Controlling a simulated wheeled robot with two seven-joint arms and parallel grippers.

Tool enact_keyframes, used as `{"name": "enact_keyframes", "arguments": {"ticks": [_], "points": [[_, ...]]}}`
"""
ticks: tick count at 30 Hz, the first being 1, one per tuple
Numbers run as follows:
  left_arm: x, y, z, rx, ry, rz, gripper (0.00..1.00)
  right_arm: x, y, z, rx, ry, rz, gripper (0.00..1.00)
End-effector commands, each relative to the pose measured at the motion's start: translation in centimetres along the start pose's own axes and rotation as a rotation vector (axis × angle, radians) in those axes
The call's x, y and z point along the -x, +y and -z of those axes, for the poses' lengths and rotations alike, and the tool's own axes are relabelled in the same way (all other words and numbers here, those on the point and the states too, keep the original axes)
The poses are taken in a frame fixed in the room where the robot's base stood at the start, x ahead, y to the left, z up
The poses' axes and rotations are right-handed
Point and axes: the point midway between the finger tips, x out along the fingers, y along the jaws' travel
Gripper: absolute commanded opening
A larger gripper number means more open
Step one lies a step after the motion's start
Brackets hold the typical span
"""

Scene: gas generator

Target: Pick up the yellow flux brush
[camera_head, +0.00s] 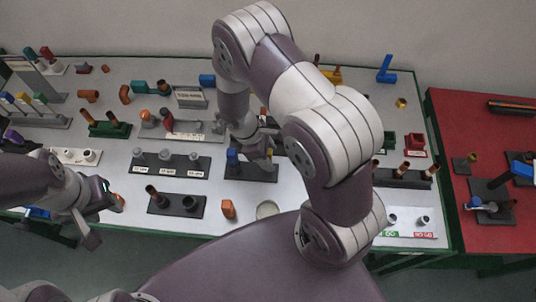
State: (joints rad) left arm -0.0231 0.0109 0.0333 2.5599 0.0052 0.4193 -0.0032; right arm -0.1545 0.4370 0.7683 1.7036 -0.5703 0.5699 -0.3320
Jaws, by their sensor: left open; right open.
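A small yellow piece (270,153), which may be the yellow flux brush, shows beside my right gripper at a dark stand; it is too small and too covered to be sure. The dark stand (262,173) also bears a blue upright piece (232,158). My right gripper (253,153) points down over this stand, open, between the blue and the yellow piece; I cannot tell whether it touches either. My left gripper (103,220) is open and empty, over the front left edge of the white table (130,190).
Grey-and-black stands with fittings (170,165) and (176,202) lie left of the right gripper. An orange block (228,209) and a round dish (267,210) lie in front. A red table (455,125) is at right. My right arm hides the table's middle right.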

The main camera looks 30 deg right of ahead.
Motion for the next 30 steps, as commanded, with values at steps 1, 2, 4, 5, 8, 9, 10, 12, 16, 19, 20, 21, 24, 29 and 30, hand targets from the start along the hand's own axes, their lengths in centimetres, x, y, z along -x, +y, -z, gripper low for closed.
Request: {"name": "enact_keyframes", "arguments": {"ticks": [1, 2, 4, 5, 8, 9, 10, 12, 16, 19, 20, 21, 24, 29, 30], "points": [[0.0, 0.0, 0.0, 0.000, 0.000, 0.000, 0.43, 0.0, 0.0, 0.0, 0.000, 0.000, 0.000, 0.55], [0.0, 0.0, 0.0, 0.000, 0.000, 0.000, 0.43, 0.0, 0.0, 0.0, 0.000, 0.000, 0.000, 0.55], [0.0, 0.0, 0.0, 0.000, 0.000, 0.000, 0.43, 0.0, 0.0, 0.0, 0.000, 0.000, 0.000, 0.36], [0.0, 0.0, 0.0, 0.000, 0.000, 0.000, 0.43, 0.0, 0.0, 0.0, 0.000, 0.000, 0.000, 0.26], [0.0, 0.0, 0.0, 0.000, 0.000, 0.000, 0.43, 0.1, 0.0, 0.0, 0.000, 0.000, 0.000, 0.08], [0.0, 0.0, 0.0, 0.000, 0.000, 0.000, 0.43, 0.1, 0.0, 0.0, 0.000, 0.000, 0.000, 0.08], [0.0, 0.0, 0.0, 0.000, 0.000, 0.000, 0.43, 0.1, 0.0, 0.0, 0.000, 0.000, 0.000, 0.08], [0.0, 0.0, 0.0, 0.000, 0.000, 0.000, 0.43, 0.1, 0.0, 0.0, 0.000, 0.000, 0.000, 0.08], [0.1, 0.0, 0.0, 0.000, 0.000, 0.000, 0.43, 0.2, 0.0, -0.1, 0.000, -0.001, 0.000, 0.08], [1.1, 0.0, 0.1, 0.000, 0.000, 0.000, 0.43, 1.1, 0.0, -0.4, 0.000, 0.000, 0.000, 0.08], [1.5, 0.0, 0.2, 0.000, 0.000, 0.000, 0.43, 1.6, 0.0, -0.6, 0.000, 0.000, 0.000, 0.08], [2.2, 0.0, 0.3, 0.000, 0.000, 0.000, 0.43, 2.2, 0.0, -0.9, 0.000, 0.000, 0.000, 0.08], [4.3, 0.0, 0.5, 0.000, 0.000, 0.000, 0.43, 4.4, 0.0, -1.8, 0.000, 0.000, 0.000, 0.08], [5.8, 0.0, 0.7, 0.000, 0.000, 0.000, 0.43, 5.3, -2.1, -4.3, 0.000, -0.001, 0.001, 0.08], [6.1, 0.0, 0.7, 0.000, 0.000, 0.000, 0.43, 5.5, -2.8, -5.2, 0.001, -0.001, 0.001, 0.08]]}}
